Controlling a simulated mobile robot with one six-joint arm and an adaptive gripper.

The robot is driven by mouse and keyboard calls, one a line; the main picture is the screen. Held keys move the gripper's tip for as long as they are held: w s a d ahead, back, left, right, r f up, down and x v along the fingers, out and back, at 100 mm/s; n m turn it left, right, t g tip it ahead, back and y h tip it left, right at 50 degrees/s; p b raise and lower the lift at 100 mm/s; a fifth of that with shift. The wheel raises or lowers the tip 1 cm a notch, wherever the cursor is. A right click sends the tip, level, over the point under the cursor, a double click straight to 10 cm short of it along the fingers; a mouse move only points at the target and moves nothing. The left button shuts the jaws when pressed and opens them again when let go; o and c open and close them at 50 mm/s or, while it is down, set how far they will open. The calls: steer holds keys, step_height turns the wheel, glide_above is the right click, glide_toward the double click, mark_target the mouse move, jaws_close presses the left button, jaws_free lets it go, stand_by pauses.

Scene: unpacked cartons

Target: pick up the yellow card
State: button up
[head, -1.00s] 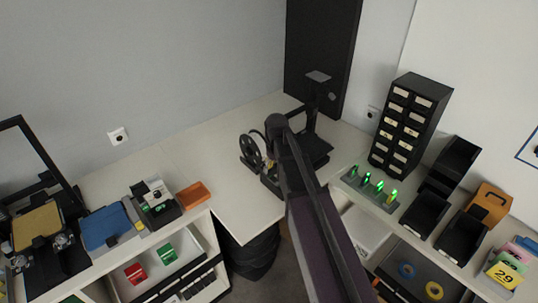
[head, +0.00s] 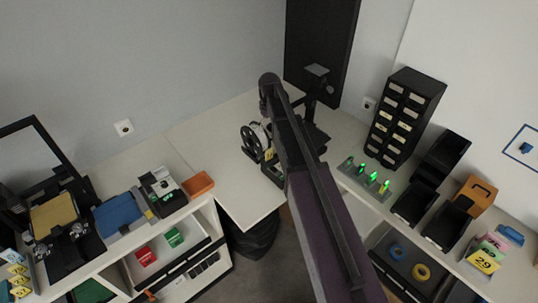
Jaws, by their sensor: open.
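A yellow card (head: 484,261) with the number 29 on it is at the far right of the head view. It lies tilted at the front of a row of cards, with a green card (head: 489,248) and a pink card (head: 497,240) behind it. Other yellow pieces with dark markings (head: 18,269) show at the far left edge, partly cut off. My arm rises through the middle of the view, well to the left of the card marked 29. My gripper cannot be made out; my arm hides what lies behind it.
Black bins (head: 447,223), an orange holder (head: 483,190) and a strip with green lights (head: 365,180) stand left of the card on the right counter. A tall black drawer cabinet (head: 403,117) stands farther back. The middle counter (head: 215,160) has free room.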

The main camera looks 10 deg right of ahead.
mark_target(269, 149)
steer(key=shift+f, duration=0.1)
step_height(269, 149, down, 8)
steer(key=b, duration=0.8)
steer(key=shift+f+b, duration=0.25)
steer(key=shift+b, duration=0.1)
steer(key=shift+f, duration=0.1)
step_height(269, 149, down, 5)
steer(key=b, duration=0.5)
steer(key=shift+w, duration=0.1)
stand_by(0.8)
steer(key=c, duration=0.9)
